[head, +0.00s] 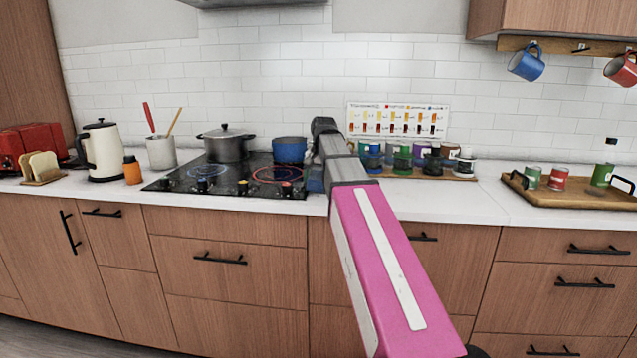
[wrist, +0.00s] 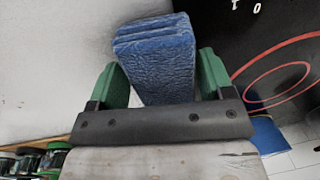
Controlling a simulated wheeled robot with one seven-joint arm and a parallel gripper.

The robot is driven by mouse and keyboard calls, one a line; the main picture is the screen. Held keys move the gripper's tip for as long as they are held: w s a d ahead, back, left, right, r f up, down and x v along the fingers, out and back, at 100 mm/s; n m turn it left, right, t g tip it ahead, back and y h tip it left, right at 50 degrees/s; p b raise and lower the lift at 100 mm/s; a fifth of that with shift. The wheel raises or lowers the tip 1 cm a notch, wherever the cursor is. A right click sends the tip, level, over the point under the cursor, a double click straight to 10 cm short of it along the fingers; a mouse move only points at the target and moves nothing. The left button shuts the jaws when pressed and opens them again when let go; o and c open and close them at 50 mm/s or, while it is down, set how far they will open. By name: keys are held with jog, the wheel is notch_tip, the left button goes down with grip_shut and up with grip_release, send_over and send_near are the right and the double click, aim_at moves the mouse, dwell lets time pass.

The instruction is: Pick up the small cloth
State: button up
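The small cloth, blue and folded in layers (wrist: 155,50), shows in the wrist view at the top middle, between the two green fingers of my gripper (wrist: 164,80). The fingers stand wide apart, one on each side of the cloth. A narrow gap shows beside the left finger; the right finger is close to the cloth, and I cannot tell if it touches. In the head view a bit of blue (head: 316,182) shows beside the end of my arm, at the right edge of the cooktop. My arm hides most of that spot and the fingertips.
The black cooktop (head: 228,178) carries a grey pot (head: 226,147) and a blue pot (head: 289,150) close left of my arm. Several jars (head: 402,157) stand on a board to the right. A tray (head: 570,195) with cans is farther right. Counter between is clear.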

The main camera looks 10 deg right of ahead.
aim_at(317, 176)
jog(key=c, duration=0.5)
jog(key=shift+r, duration=0.8)
notch_tip(317, 176, up, 3)
jog(key=shift+f, duration=0.15)
jog(key=s+a+r, duration=0.2)
jog(key=s, duration=0.1)
jog(key=s+a+r, duration=0.2)
jog(key=a, duration=0.1)
jog(key=s+a+r, duration=0.2)
jog(key=s+a, duration=0.1)
jog(key=shift+s+r, duration=0.35)
jog(key=shift+r, duration=0.05)
